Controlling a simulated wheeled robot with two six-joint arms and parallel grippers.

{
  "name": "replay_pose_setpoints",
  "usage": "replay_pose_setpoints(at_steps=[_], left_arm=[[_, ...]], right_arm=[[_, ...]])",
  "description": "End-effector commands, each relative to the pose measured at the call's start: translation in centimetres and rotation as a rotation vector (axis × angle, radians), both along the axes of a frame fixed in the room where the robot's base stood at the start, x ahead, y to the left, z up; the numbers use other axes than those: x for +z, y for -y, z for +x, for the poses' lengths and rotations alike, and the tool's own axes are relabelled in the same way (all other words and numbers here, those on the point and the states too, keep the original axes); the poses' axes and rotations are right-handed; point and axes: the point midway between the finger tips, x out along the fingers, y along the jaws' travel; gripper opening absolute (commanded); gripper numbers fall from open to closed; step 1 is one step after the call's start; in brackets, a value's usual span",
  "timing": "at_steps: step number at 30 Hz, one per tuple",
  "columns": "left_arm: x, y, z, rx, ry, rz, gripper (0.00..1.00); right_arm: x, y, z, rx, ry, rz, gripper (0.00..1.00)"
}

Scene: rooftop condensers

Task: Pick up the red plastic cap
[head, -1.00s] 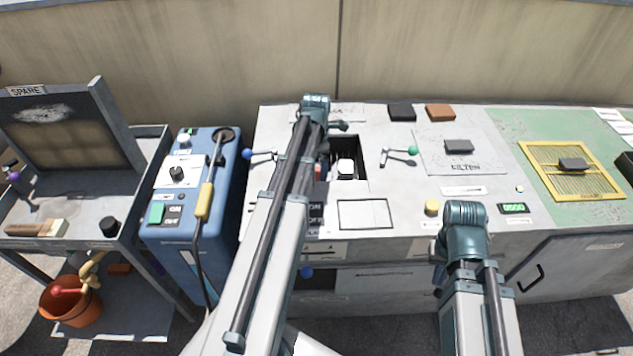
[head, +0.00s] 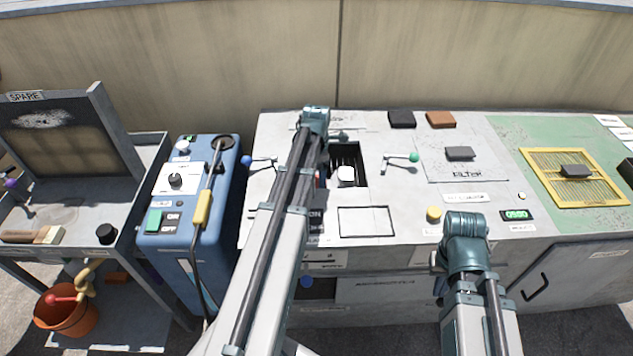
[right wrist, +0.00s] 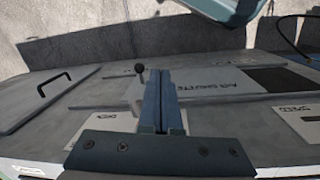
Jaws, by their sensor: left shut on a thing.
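My left arm reaches over the grey cabinet, and its forearm hides most of my left gripper (head: 320,182). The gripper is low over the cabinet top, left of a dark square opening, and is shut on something. A small sliver of red beside the forearm there appears to be the red plastic cap (head: 318,177); most of it is hidden. My right gripper (right wrist: 163,75) shows in the right wrist view with its two blue fingers together and nothing seen between them. In the head view it is hidden below the right wrist, in front of the cabinet.
The square opening (head: 347,158) holds a white block. Crank levers with blue (head: 246,160) and green (head: 414,157) knobs stand up from the top. A blue machine (head: 190,225) with a yellow-handled wand is left. An orange bucket (head: 68,318) sits on the cart's lower shelf.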

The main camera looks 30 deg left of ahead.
Motion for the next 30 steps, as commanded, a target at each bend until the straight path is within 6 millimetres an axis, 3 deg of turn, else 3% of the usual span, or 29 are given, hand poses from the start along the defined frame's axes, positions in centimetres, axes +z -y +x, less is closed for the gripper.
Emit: replay_pose_setpoints(at_steps=[11,24,30], left_arm=[[2.0,0.0,0.0,0.000,0.000,0.000,0.24],[8.5,0.0,0.0,0.000,0.000,0.000,0.24],[10.1,0.0,0.0,0.000,0.000,0.000,0.24]], right_arm=[[2.0,0.0,0.0,0.000,0.000,0.000,0.00],[8.5,0.0,0.0,0.000,0.000,0.000,0.00],[10.0,0.0,0.0,-0.001,0.000,0.000,0.00]])
